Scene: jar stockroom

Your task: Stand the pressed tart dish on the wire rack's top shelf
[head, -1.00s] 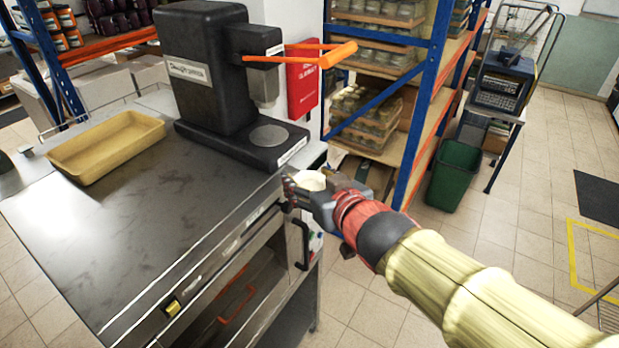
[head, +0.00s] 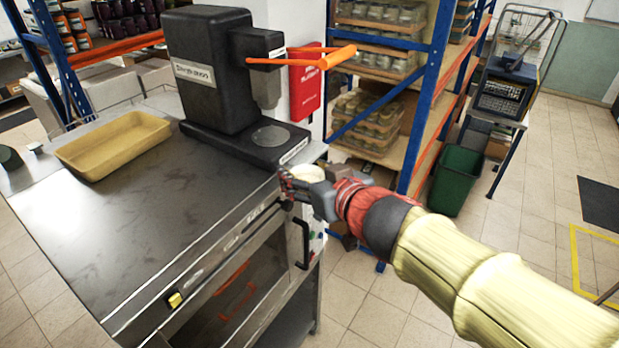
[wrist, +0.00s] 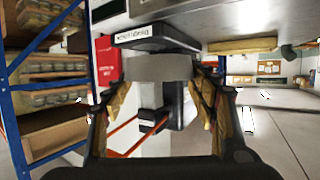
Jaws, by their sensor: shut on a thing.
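The small pale round dish (head: 308,172) is in my gripper (head: 298,183), just off the counter's front right corner, in front of the press. In the wrist view my gripper (wrist: 160,85) is shut on the dish (wrist: 160,67), which appears as a plain grey band between the two fingers. The black press (head: 210,75) with its orange handle stands on the steel counter, and its round plate (head: 270,136) is bare. I cannot make out the wire rack or its top shelf in these views.
A yellow tray (head: 115,147) lies on the steel counter (head: 150,230), whose middle is clear. A blue-and-orange shelf unit (head: 428,95) with jars stands behind my gripper. A green bin (head: 456,180) is right of it. Open tiled floor lies at the right.

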